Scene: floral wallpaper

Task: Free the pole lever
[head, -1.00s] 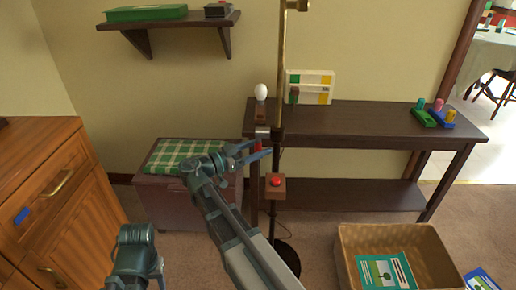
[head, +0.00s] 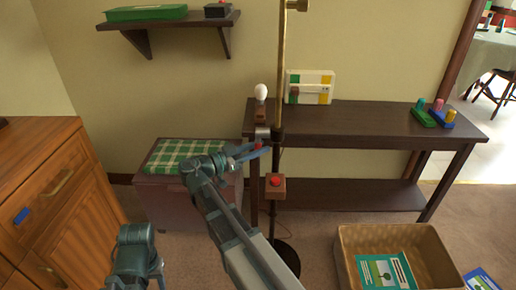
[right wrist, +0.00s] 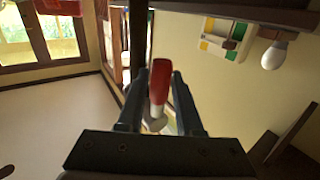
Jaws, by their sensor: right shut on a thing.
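A tall pole (head: 281,60), brass above and dark below, stands in front of the dark table. A silver clamp piece (head: 262,133) sits at its left side near the table edge. The red lever (head: 258,146) sticks out just below this piece. My right gripper (head: 257,151) is at the lever, with its fingers shut on it. In the right wrist view the lever's red handle with a pale end (right wrist: 159,85) lies between the two fingers. My left gripper's fingers are out of view.
A red button on a wooden box (head: 276,187) is on the pole below the gripper. A white bulb (head: 261,92) and a white-yellow-green panel (head: 310,87) are above the table (head: 370,121). A wicker basket (head: 350,236) stands at the lower right. A chest with a checked cushion (head: 183,155) is at left.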

